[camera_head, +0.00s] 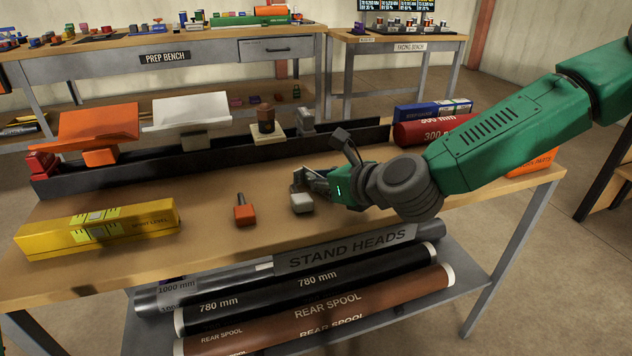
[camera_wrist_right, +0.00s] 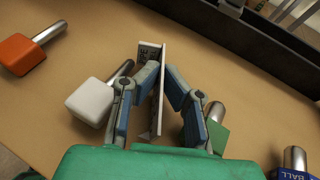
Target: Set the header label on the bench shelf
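In the right wrist view, my right gripper (camera_wrist_right: 160,70) has its fingertips closed on a thin, pale upright plate with dark printing, which I take to be the header label (camera_wrist_right: 155,95). In the head view my right gripper (camera_head: 308,180) is low over the bench top (camera_head: 215,265), behind the white block; the label is not clear there. The lower bench shelf (camera_head: 470,290) holds several pipes, with a grey STAND HEADS plate (camera_head: 345,249) above them at the bench front. My left gripper is not in view.
A white block (camera_head: 301,203) and an orange block (camera_head: 243,214), both with metal stems, are near my right gripper. A yellow level box (camera_head: 100,228) lies left. A long dark tray (camera_head: 190,163) with stands runs along the back. A red pipe (camera_head: 415,133) lies right.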

